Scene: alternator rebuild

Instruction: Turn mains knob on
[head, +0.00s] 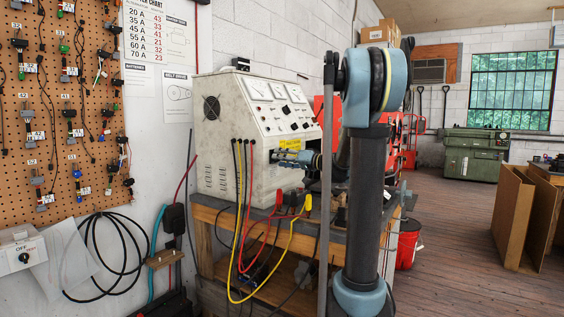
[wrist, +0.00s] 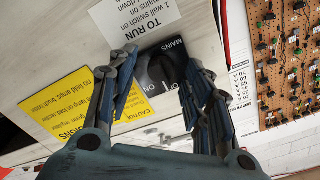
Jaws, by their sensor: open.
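The mains knob (wrist: 162,70) is a dark round knob on a black plate marked MAINS, with ON and OFF lettering, in the wrist view. My gripper (wrist: 160,63) is open, with one finger on each side of the knob. I cannot tell whether the fingers touch it. In the head view my gripper (head: 285,156) is at the front of the pale test bench machine (head: 217,160), below its dials and beside a yellow label. The knob is hidden there. Its exact setting is unclear.
A TO RUN notice (wrist: 133,20) and yellow labels (wrist: 58,105) surround the knob. Red, yellow and black cables (head: 240,210) hang from the machine front near my arm. A wall switch box (head: 22,250) marked OFF is at the left. Open floor lies to the right.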

